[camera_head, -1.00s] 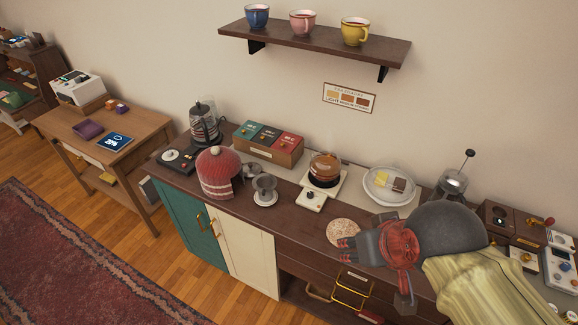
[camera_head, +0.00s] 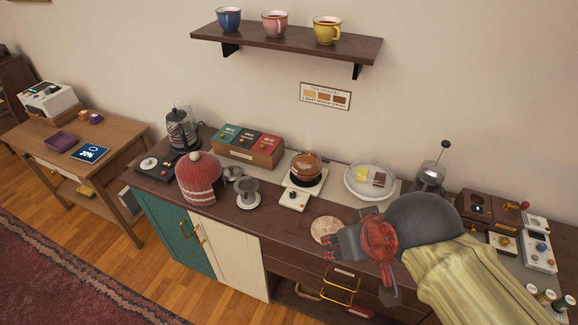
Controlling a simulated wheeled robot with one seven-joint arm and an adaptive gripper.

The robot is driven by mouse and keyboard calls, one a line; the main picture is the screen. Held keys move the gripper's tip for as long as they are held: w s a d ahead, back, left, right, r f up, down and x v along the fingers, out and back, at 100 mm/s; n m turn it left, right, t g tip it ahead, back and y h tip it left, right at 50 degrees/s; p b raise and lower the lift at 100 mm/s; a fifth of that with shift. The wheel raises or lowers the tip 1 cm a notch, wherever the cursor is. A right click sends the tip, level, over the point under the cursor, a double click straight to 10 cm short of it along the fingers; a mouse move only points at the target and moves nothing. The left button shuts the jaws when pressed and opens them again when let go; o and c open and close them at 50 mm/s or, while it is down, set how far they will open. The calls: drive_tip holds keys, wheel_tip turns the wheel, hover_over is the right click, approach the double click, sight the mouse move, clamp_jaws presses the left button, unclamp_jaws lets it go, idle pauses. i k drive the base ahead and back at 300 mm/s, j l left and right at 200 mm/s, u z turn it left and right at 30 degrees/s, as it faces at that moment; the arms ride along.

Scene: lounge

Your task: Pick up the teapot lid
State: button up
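A rounded amber-brown pot (camera_head: 306,167) stands on a white-and-black base on the counter; its top appears to be the lid, but the lid's edge is too small to make out clearly. A red knitted dome with pale stripes (camera_head: 199,178) stands to its left, and anything under it is hidden. My gripper (camera_head: 343,245) is over the front of the counter, to the right of and nearer than the brown pot, apart from it. Its dark fingers point left. I see nothing held, but the finger gap is unclear.
A round speckled mat (camera_head: 325,228) lies by my fingers. A grey strainer on a stand (camera_head: 247,192) is left of the pot, a tea box (camera_head: 248,150) behind. A plate (camera_head: 357,188) and a press (camera_head: 432,174) stand right. A mug shelf (camera_head: 285,43) overhangs the back.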

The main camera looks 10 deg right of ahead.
sight(232, 172)
drive_tip(key=i+j, duration=0.85)
drive_tip(key=j, duration=0.3)
drive_tip(key=i+j, duration=0.45)
drive_tip(key=j+z, duration=0.05)
drive_tip(key=j, duration=0.05)
